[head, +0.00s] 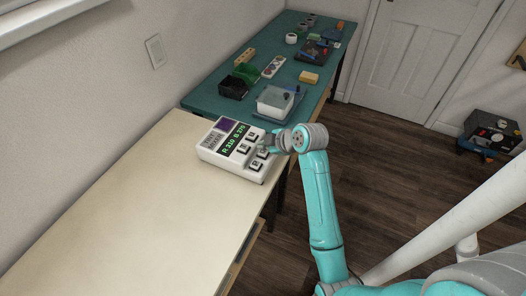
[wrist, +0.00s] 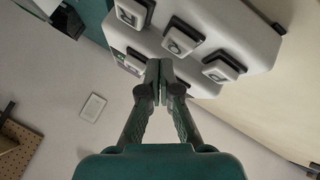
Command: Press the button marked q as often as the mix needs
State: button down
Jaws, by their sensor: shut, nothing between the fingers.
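A white button box (head: 215,155) sits on the pale table at its far end. Its green display (head: 235,138) shows small figures, with what looks like 270 at the end. Several grey buttons sit on it, and they also show in the wrist view. One button there (wrist: 183,40) has a round letter that may be q, but I cannot read it surely. My gripper (wrist: 160,82) is shut and empty, its tips close to the buttons in the wrist view. In the head view my gripper (head: 268,147) is over the box's right side and hides part of it. Contact cannot be told.
The pale table (head: 130,205) is bare in front of the box. Just behind, a green mat (head: 205,100) holds a clear container (head: 275,101), a black bin (head: 233,88), a yellow block (head: 309,77) and other parts. The wall runs along the left.

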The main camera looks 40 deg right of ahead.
aim_at(264, 153)
jog(key=shift+f, duration=0.15)
dwell(0.4)
jog(key=shift+f, duration=0.25)
jog(key=shift+f, duration=0.55)
dwell(1.0)
jog(key=shift+r, duration=1)
jog(key=shift+r, duration=0.1)
jog(key=shift+r, duration=2.4)
dwell(2.0)
